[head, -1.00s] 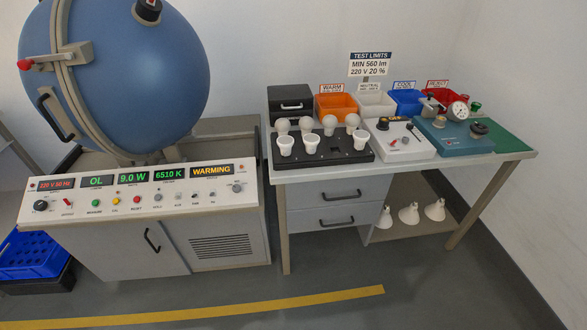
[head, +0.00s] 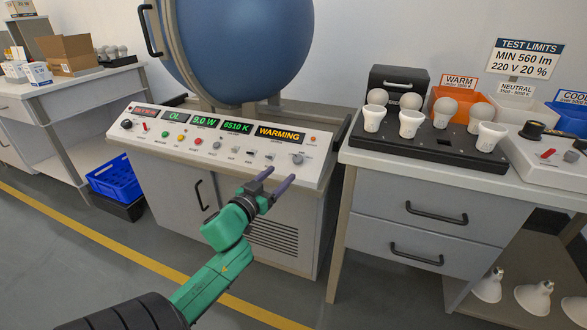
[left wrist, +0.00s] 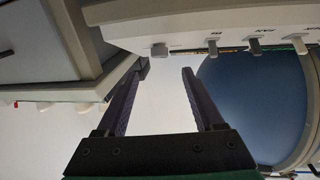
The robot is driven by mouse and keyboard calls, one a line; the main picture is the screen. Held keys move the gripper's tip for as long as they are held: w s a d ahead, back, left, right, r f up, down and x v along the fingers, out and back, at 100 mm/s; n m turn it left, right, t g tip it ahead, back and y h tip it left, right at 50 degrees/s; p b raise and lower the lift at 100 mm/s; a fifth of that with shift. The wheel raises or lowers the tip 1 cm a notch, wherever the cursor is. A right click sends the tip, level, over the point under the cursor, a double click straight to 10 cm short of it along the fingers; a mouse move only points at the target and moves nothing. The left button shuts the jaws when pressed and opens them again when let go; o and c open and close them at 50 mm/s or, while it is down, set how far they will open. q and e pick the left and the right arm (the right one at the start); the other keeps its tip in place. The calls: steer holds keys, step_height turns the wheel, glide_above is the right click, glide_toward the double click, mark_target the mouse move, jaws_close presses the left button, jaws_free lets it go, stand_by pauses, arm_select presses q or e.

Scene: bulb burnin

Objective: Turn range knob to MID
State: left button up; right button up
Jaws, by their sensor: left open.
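The control panel (head: 230,150) under the blue sphere has a grey knob (head: 297,158) at its right end and a black knob (head: 127,124) at its left end. Their labels are too small to read; the grey knob's setting cannot be told. My left gripper (head: 280,178) is open and empty, just in front of and below the grey knob, apart from it. In the left wrist view, which looks upside down, the grey knob (left wrist: 159,50) shows just beyond the gap between the fingers (left wrist: 164,72). My right gripper is out of view.
Small toggle switches (head: 250,153) sit left of the grey knob. The displays read OL, 9.0 W, 6510 K and WARMING. A bench (head: 400,165) with a black bulb tray (head: 430,143) stands close on the right.

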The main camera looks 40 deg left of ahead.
mark_target(296, 160)
arm_select(q)
steer(key=w, duration=0.2)
steer(key=w+a+b, duration=0.1)
steer(key=w, duration=0.5)
steer(key=shift+w+a+f, duration=0.1)
steer(key=shift+w+a, duration=0.05)
steer(key=shift+a, duration=0.1)
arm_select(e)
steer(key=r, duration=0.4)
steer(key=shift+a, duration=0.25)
arm_select(q)
jaws_close()
